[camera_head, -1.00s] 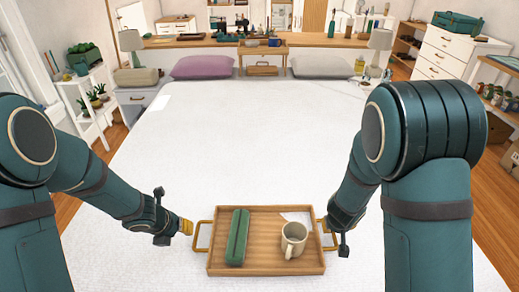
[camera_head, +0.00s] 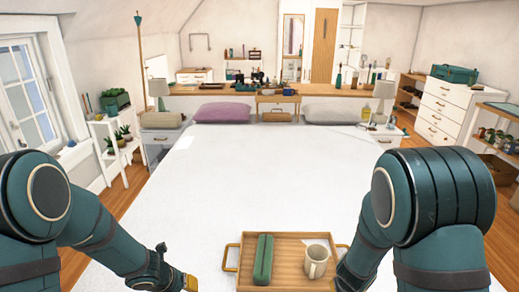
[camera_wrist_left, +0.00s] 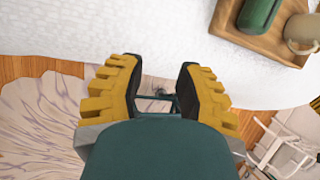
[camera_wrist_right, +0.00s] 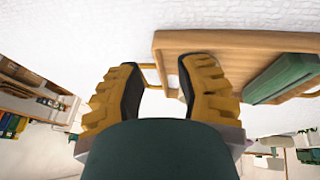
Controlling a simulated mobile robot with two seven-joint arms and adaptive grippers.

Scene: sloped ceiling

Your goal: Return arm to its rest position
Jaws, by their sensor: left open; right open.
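A wooden tray (camera_head: 288,262) lies on the white bed, with a green case (camera_head: 263,262) and a beige mug (camera_head: 316,262) on it. My left gripper (camera_head: 190,282) is left of the tray, apart from its left handle (camera_head: 226,259). In the left wrist view its fingers (camera_wrist_left: 158,75) are open and empty, with the tray (camera_wrist_left: 235,38) at upper right. My right gripper is out of sight in the head view; my right arm covers the tray's right end. In the right wrist view its fingers (camera_wrist_right: 160,72) are open, and a tray handle (camera_wrist_right: 150,77) shows between them; I cannot tell whether they touch.
The bed (camera_head: 245,180) is bare beyond the tray. Nightstands with lamps, a wooden shelf (camera_head: 283,103) and pillows (camera_head: 222,113) are at its far end. A plant stand (camera_head: 113,145) is left, a white dresser (camera_head: 447,108) right.

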